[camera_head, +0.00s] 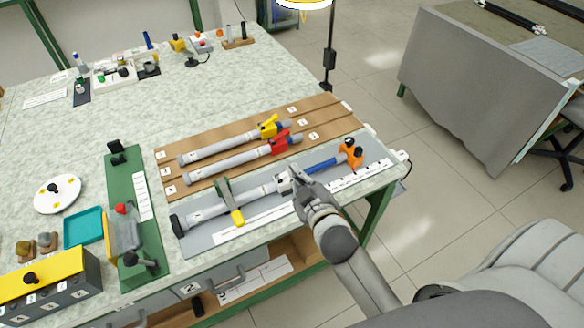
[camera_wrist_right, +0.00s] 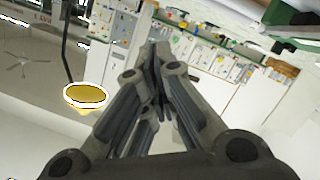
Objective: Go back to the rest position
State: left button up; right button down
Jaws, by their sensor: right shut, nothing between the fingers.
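My right gripper (camera_head: 292,182) is shut with nothing between its fingers. In the head view it is over the grey tray (camera_head: 205,245), in front of a long grey rod with a blue end (camera_head: 320,165). Whether it touches the rod I cannot tell. The right wrist view shows the fingers (camera_wrist_right: 157,58) closed together, pointing toward a far wall. My right arm reaches in from the lower right. My left gripper is not in view.
A wooden board (camera_head: 165,170) with two grey rods, one with a yellow clamp (camera_head: 268,127) and one with a red clamp (camera_head: 280,143), lies behind the tray. An orange part (camera_head: 350,153) stands at the tray's right end. The floor (camera_head: 440,200) right of the table is clear.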

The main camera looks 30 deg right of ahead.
jog(key=shift+s+r, duration=0.15)
jog(key=shift+s, duration=0.45)
jog(key=shift+a, duration=0.1)
